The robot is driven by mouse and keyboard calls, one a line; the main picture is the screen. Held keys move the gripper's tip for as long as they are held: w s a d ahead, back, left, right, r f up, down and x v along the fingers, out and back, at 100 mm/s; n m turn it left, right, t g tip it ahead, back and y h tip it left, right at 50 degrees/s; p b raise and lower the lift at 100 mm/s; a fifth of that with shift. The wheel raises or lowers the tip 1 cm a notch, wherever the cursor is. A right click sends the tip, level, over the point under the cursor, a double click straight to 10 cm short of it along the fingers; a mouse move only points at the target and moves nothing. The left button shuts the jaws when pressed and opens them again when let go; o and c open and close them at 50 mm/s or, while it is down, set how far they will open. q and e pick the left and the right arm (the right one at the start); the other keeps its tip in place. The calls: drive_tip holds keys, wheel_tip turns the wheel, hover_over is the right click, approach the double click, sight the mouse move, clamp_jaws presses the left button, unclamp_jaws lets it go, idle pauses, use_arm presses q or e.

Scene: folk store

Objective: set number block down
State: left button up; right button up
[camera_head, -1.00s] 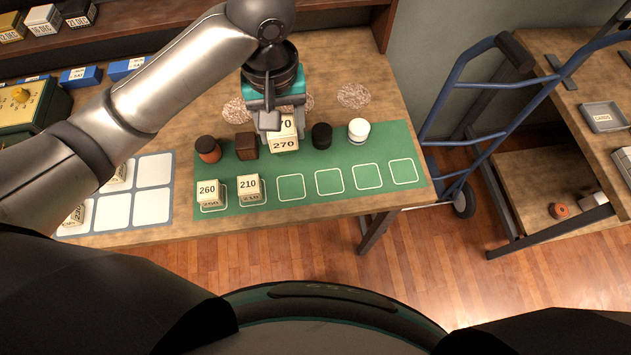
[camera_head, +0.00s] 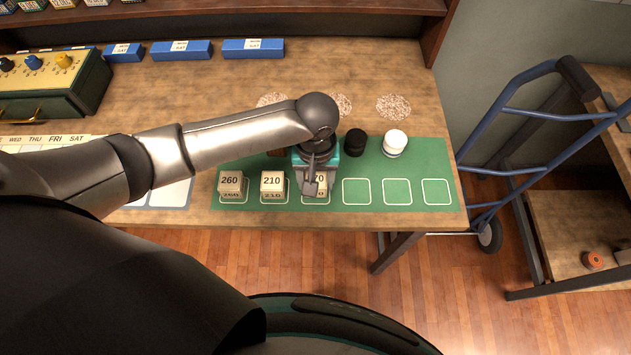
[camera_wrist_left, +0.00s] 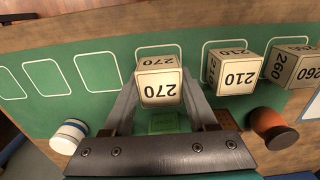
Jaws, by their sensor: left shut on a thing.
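My left gripper (camera_wrist_left: 159,100) is shut on the cream 270 number block (camera_wrist_left: 158,80), which shows upside down in the left wrist view. In the head view the gripper (camera_head: 312,190) hides most of this block (camera_head: 322,181), at the third outlined square of the green mat (camera_head: 410,165). I cannot tell whether the block touches the mat. The 210 block (camera_head: 272,182) stands on the square to its left, and the 260 block (camera_head: 230,182) on the leftmost square. Three outlined squares to the right are empty. My right gripper is not in view.
A black jar (camera_head: 355,143) and a white-lidded jar (camera_head: 395,142) stand at the mat's back. An orange-brown jar (camera_wrist_left: 272,127) shows in the left wrist view. Blue boxes (camera_head: 253,48) line the back. A blue hand truck (camera_head: 530,150) stands right of the table.

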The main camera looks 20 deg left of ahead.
sight(316, 179)
use_arm(q)
drive_tip(key=shift+f, duration=0.55)
drive_tip(key=o, duration=1.4)
drive_tip(key=shift+f, duration=0.15)
drive_tip(key=shift+c, duration=0.2)
wheel_tip(316, 179, up, 12)
drive_tip(key=p, duration=0.2)
drive_tip(key=shift+r+p, duration=0.2)
drive_tip(key=shift+p, duration=0.1)
